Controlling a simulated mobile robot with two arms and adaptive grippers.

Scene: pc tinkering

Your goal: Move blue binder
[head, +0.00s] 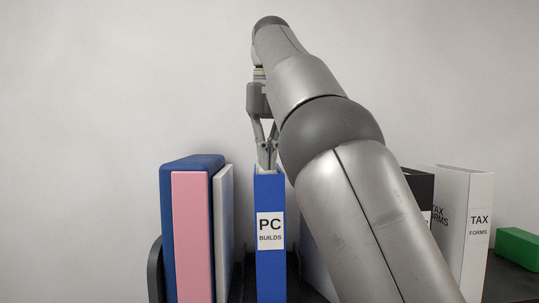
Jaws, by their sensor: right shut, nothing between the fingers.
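The blue binder (270,275) stands upright in the middle of the head view, with a white label reading "PC BUILDS" on its spine. My right gripper (267,164) points down at the top of this binder. Its fingertips are close together, shut with nothing between them, right at the binder's top edge. I cannot tell whether they touch it. My right arm hides the area to the right of the binder. My left gripper is not in view.
Left of the binder stand a dark blue item (166,230), a pink one (192,240) and a grey-white one (223,230). On the right are white "TAX FORMS" binders (478,260), a black item (419,187) and a green block (519,246). A pale wall is behind.

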